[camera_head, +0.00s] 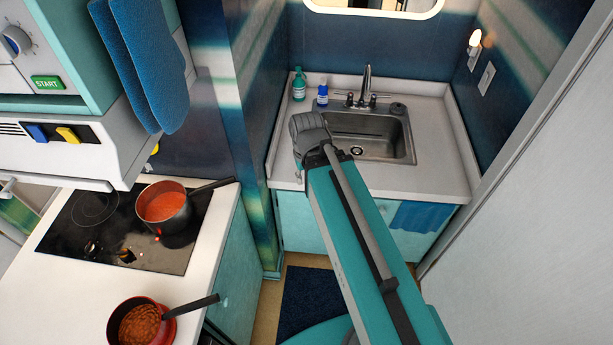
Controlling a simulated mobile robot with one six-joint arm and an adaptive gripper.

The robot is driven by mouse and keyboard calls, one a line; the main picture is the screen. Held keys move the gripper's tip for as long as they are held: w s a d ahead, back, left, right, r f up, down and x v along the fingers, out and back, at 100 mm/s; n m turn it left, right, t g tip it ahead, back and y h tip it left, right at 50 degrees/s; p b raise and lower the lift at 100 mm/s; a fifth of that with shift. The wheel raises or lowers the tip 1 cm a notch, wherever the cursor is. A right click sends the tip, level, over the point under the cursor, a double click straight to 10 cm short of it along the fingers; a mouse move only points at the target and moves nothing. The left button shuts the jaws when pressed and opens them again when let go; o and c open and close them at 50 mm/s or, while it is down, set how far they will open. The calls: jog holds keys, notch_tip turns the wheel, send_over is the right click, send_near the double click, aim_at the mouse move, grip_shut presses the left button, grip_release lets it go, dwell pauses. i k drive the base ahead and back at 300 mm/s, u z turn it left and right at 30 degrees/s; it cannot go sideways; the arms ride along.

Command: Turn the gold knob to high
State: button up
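A small gold-coloured knob (127,256) appears on the front part of the black cooktop (165,258), at the left of the picture. It is small and dark around its base, so I cannot read its setting. My teal arm rises from the bottom right to a grey joint in front of the sink, well to the right of the cooktop. My gripper's fingers do not show.
A pot of red sauce (163,207) stands on the cooktop, its handle pointing right. A red pan of beans (138,325) stands on the white counter (60,290) in front. A hood (85,150) with blue and yellow switches overhangs the cooktop. A sink (385,135) is at the back.

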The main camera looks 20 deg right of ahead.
aim_at(125, 254)
jog(key=u, duration=1.4)
